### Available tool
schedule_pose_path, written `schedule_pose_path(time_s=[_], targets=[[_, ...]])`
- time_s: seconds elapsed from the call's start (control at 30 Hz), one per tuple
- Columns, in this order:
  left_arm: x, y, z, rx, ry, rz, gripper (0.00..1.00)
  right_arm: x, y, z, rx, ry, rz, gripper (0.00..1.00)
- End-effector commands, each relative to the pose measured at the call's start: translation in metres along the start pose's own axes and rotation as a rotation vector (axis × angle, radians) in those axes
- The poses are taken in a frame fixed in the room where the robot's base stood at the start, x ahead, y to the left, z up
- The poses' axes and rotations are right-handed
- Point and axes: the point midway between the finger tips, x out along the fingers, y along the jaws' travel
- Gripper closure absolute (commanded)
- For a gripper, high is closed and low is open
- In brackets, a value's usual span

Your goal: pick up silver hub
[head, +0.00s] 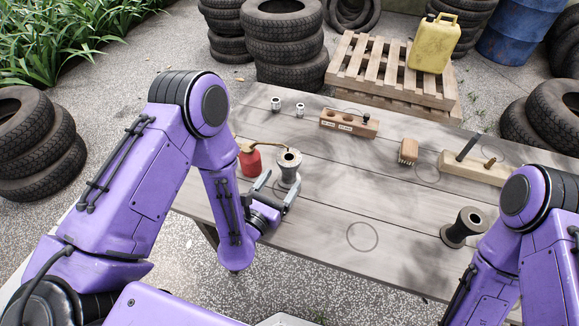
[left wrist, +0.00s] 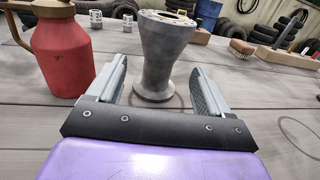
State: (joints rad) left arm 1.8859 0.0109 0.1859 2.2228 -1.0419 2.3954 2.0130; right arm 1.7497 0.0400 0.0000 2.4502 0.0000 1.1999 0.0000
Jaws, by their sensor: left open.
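The silver hub (head: 289,166) is a grey, waisted spool standing upright on the wooden table, with a wide holed flange on top. My left gripper (head: 277,185) is open and empty, low over the table on the near side of the hub. In the left wrist view the hub (left wrist: 160,45) stands straight ahead, its lower part framed by the two fingertips (left wrist: 158,72). I cannot tell whether the fingers reach around it or touch it. Part of my right arm shows at the right edge of the head view, but its gripper is not seen.
A red oil can (head: 250,161) stands close left of the hub, its spout reaching towards it. A darker hub (head: 463,226) stands at the right. Behind are two small cans (head: 276,103), a holed wooden block (head: 348,123), a brush (head: 408,151) and a pegged board (head: 475,168). The table's front middle is clear.

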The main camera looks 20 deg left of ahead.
Motion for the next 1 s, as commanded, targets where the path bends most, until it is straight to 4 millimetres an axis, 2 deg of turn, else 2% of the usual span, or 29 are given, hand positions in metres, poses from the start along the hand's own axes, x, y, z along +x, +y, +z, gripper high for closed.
schedule_pose_path(time_s=[0.07, 0.23, 0.47, 0.73, 0.9, 1.0], targets=[[0.013, 0.001, 0.003, 0.001, -0.005, 0.002, 0.20, -0.008, 0.001, -0.003, 0.000, 0.000, 0.000, 0.03], [0.031, 0.001, 0.002, 0.001, -0.003, 0.003, 0.20, -0.012, 0.001, -0.005, 0.000, 0.001, 0.000, 0.03], [0.070, 0.001, 0.002, 0.001, -0.002, 0.002, 0.20, -0.022, 0.002, -0.009, 0.000, 0.000, 0.000, 0.03], [0.075, 0.001, -0.001, 0.000, 0.000, 0.002, 0.20, -0.022, 0.002, -0.009, 0.000, 0.001, 0.000, 0.03], [0.075, 0.001, -0.001, 0.000, 0.000, 0.001, 0.76, -0.022, 0.002, -0.009, 0.000, 0.001, 0.000, 0.03], [0.075, 0.001, 0.000, 0.000, -0.002, 0.002, 1.00, -0.022, 0.002, -0.009, 0.000, 0.001, 0.000, 0.03]])
